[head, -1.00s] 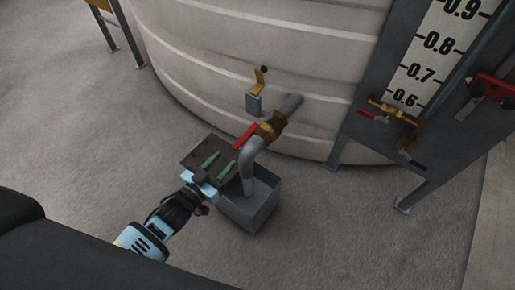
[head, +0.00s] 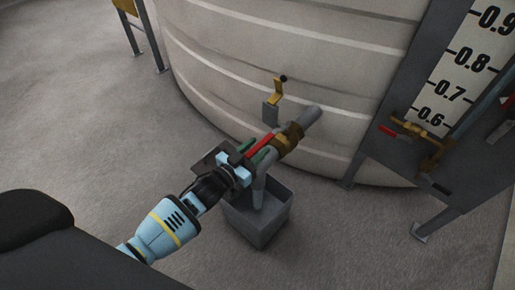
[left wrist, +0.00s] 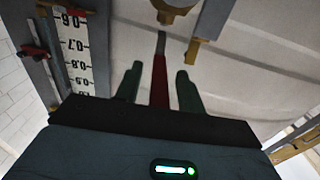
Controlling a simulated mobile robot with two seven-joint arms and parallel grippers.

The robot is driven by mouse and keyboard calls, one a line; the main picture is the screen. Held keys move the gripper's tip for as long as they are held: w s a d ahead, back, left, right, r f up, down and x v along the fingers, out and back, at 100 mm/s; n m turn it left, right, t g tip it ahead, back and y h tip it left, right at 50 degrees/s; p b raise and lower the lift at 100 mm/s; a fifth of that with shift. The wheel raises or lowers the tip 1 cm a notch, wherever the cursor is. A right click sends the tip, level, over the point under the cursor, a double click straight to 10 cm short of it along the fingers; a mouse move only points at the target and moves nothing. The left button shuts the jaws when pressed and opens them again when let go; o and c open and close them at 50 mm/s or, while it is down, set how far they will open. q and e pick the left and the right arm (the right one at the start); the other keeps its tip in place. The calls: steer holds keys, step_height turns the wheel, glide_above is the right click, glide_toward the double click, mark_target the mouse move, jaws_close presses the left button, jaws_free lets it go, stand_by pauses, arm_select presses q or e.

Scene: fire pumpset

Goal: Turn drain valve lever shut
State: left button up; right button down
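The drain valve (head: 288,138) is a brass body on a grey pipe that leaves the tank low and bends down. Its red lever (head: 259,144) points toward the lower left, along my left gripper. My left gripper (head: 257,154) is open, with green fingers on either side of the lever. In the left wrist view the red lever (left wrist: 160,78) lies between the two fingers (left wrist: 159,84), with a gap on each side. The brass valve (left wrist: 174,12) is at the top there. My right gripper is not in view.
A grey open box (head: 258,214) stands on the floor under the pipe bend. The tank (head: 300,60) fills the back. A level board (head: 455,70) with smaller red-handled valves stands right. The floor at left is clear.

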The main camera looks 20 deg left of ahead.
arm_select(q)
steer(key=shift+w+d, duration=0.15)
steer(key=shift+w, duration=0.2)
steer(key=shift+c, duration=0.5)
jaws_close()
